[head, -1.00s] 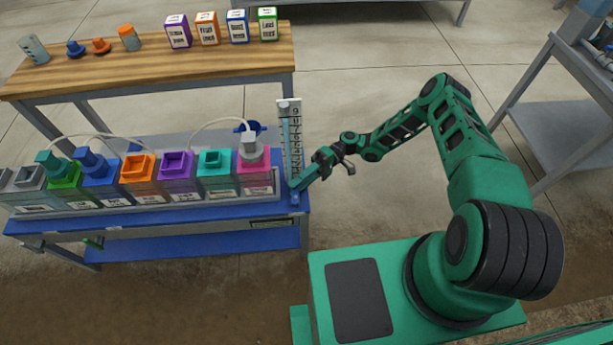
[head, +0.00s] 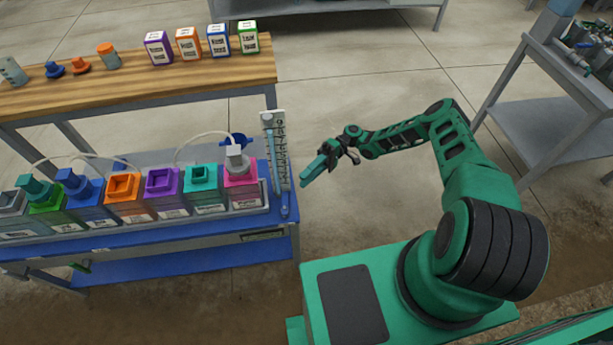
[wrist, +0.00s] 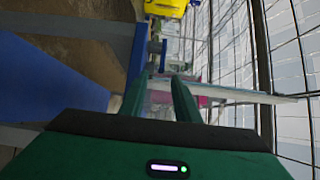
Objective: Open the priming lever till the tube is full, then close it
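The clear sight tube (head: 271,150) stands upright on a white scale board (head: 283,150) at the right end of the blue bench. A pale blue column shows inside it; its exact level is too small to read. A small blue fitting (head: 286,211) sits at the tube's foot; I cannot make out the priming lever's position. My gripper (head: 308,182) is right of the tube, apart from it and above the fitting. In the wrist view my gripper (wrist: 158,82) has its two green fingers apart, with nothing clearly held. The board (wrist: 235,96) lies across beyond the fingertips.
Coloured canisters stand in a row on the blue bench (head: 150,247), the pink one (head: 240,193) nearest the tube. A wooden table (head: 140,85) behind holds bottles and boxes. A grey stand (head: 545,115) is at the right. Open floor lies between.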

